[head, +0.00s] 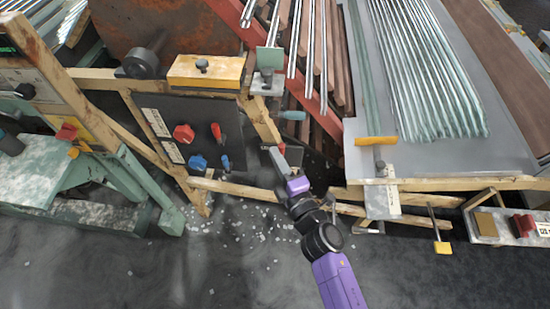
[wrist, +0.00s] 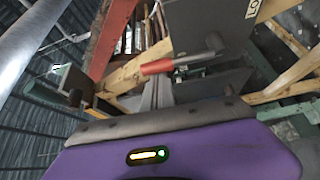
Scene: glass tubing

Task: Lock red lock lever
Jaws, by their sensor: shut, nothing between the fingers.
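In the wrist view, a red lever handle (wrist: 165,66) lies nearly level, joined at its right to a dark bolt on a dark grey panel (wrist: 205,25). My gripper (wrist: 160,84) is shut and empty, its grey fingertips just below the handle in the picture; I cannot tell whether they touch it. In the head view, my gripper (head: 275,152) is right of the black control panel, low beside the wooden frame. A small red part (head: 283,148) shows right by the fingertips, mostly hidden; it appears to be the same handle.
The black panel (head: 205,112) carries a red knob (head: 183,133), a red lever (head: 217,132), a blue knob (head: 197,162) and a blue lever (head: 226,163). A table with glass tubes (head: 425,75) stands at right. Wooden rails (head: 235,188) run below; debris-strewn floor lies in front.

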